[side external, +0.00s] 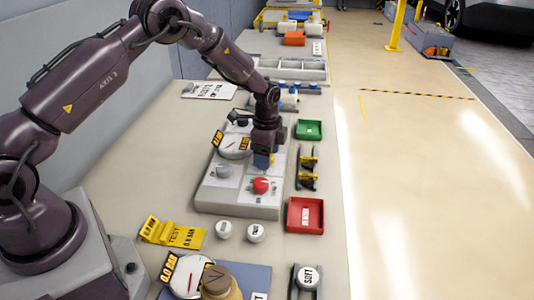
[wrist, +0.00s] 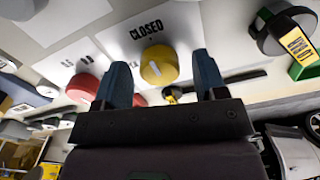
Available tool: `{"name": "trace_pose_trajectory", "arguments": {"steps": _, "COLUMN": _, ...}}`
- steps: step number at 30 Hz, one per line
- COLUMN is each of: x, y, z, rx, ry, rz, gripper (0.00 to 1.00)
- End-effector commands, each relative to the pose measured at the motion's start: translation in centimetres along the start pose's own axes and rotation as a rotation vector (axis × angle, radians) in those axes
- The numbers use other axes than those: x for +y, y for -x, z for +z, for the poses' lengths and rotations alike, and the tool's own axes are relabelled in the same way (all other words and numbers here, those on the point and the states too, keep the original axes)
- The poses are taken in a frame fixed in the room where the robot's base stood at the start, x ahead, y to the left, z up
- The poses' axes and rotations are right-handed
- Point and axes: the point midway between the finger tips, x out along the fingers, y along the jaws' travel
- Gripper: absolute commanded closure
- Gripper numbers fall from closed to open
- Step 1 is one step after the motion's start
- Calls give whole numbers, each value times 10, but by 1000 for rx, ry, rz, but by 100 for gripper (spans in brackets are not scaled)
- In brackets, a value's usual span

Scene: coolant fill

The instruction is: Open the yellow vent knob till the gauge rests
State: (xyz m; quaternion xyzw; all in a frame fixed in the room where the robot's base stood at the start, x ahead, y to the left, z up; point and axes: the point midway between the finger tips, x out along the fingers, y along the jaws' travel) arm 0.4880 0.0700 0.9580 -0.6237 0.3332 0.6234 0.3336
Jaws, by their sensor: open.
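The yellow vent knob (wrist: 158,65) shows in the wrist view on a white plate, beside the printed word CLOSED. My gripper (wrist: 162,60) is open, with one blue finger on each side of the knob in that view; I cannot tell whether they touch it. In the side view my gripper (side external: 263,160) is low over the grey panel (side external: 238,207) and hides the yellow knob. The round white gauge (side external: 234,146) stands on the panel left of my gripper. Its red needle is too small to read.
A red knob (side external: 261,185) and a grey knob (side external: 223,171) sit close to my gripper on the panel. A red tray (side external: 305,229), a green tray (side external: 308,130) and black-yellow clips (side external: 308,163) lie to the right. Another gauge (side external: 187,276) is at the front.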

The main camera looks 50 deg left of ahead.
Motion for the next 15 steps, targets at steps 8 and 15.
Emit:
{"name": "trace_pose_trajectory", "arguments": {"steps": 8, "x": 0, "y": 0, "z": 0, "rx": 0, "ry": 0, "rz": 0, "gripper": 51}}
{"name": "trace_pose_trajectory", "arguments": {"steps": 15, "x": 0, "y": 0, "z": 0, "rx": 0, "ry": 0, "rz": 0, "gripper": 84}}
